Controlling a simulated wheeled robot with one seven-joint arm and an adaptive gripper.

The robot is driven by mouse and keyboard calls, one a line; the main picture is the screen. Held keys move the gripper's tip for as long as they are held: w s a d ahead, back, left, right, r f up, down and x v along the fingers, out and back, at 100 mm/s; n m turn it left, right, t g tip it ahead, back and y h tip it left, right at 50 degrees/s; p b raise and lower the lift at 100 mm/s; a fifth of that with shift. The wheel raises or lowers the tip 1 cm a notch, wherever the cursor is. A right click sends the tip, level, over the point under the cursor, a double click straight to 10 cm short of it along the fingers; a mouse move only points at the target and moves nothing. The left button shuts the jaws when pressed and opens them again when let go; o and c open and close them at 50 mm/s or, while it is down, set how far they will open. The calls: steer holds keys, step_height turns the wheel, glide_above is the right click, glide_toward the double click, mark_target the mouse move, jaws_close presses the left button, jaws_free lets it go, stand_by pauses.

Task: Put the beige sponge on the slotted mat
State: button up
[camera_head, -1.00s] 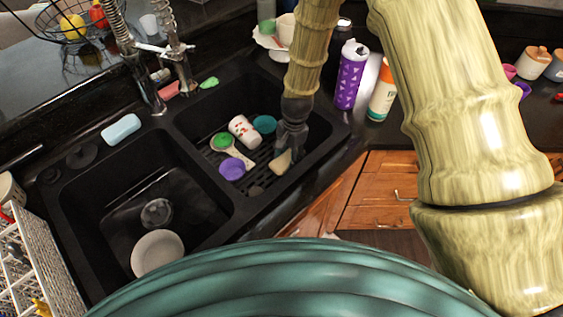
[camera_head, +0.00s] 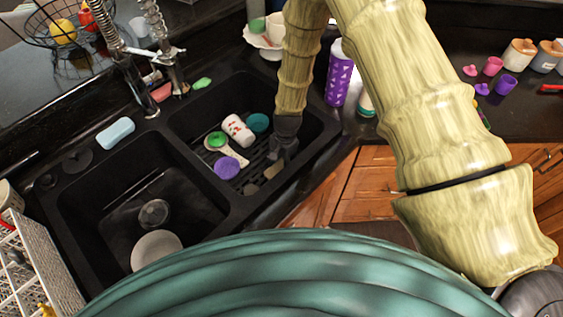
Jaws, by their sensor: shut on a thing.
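The beige sponge (camera_head: 273,169) is at the tips of my gripper (camera_head: 279,159), low in the right basin of the double sink. My gripper is shut on it, and its fingers partly hide it. The dark slotted mat (camera_head: 259,162) lies on the floor of this basin. The sponge is over or at the mat's right part; I cannot tell whether it touches the mat.
On the mat's left side are a white patterned cup (camera_head: 238,130), a teal cup (camera_head: 258,122), a purple lid (camera_head: 227,167) and a green-and-beige scrubber (camera_head: 217,140). A small beige-grey piece (camera_head: 250,188) lies near the front. The basin's right wall (camera_head: 308,140) is close to my gripper.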

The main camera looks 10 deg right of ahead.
steer(key=shift+f, duration=0.3)
steer(key=o, duration=0.9)
steer(key=shift+c, duration=0.2)
steer(key=shift+r, duration=0.1)
step_height(320, 180, up, 12)
steer(key=d+b, duration=0.1)
steer(key=b, duration=0.3)
steer(key=shift+w, duration=0.45)
steer(key=shift+d+r, duration=0.1)
